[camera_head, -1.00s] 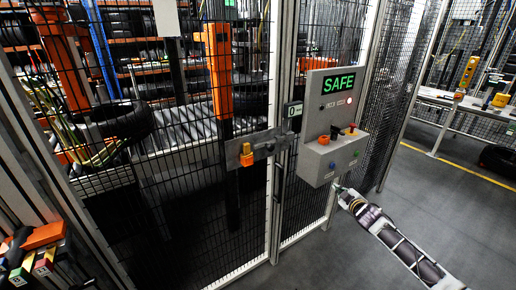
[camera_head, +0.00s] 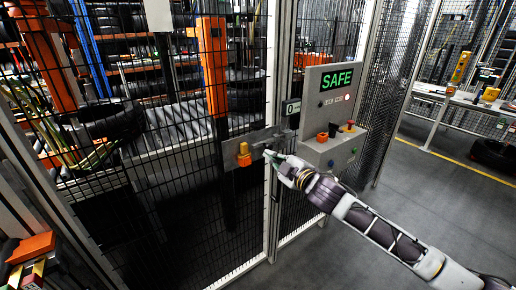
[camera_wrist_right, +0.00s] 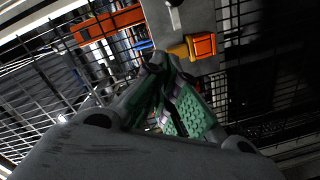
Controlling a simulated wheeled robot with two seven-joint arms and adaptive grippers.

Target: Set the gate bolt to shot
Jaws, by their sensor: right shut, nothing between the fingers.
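The gate bolt is a grey metal plate assembly (camera_head: 262,139) across the gate's edge, with an orange and yellow block (camera_head: 243,154) at its left end. The block also shows in the right wrist view (camera_wrist_right: 202,45), beside the grey plate (camera_wrist_right: 176,17). My right gripper (camera_head: 270,157) is shut and empty, its tips just below and in front of the bolt's right part. In the right wrist view its green-padded fingers (camera_wrist_right: 160,65) come together close to the plate. I cannot tell whether they touch it. My left gripper is not in view.
A grey control box (camera_head: 331,150) with a green SAFE sign (camera_head: 337,80) and several buttons stands right of the bolt, close to my right arm. The black mesh gate (camera_head: 180,200) fills the left. A workbench (camera_head: 450,100) stands at the far right, with open floor before it.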

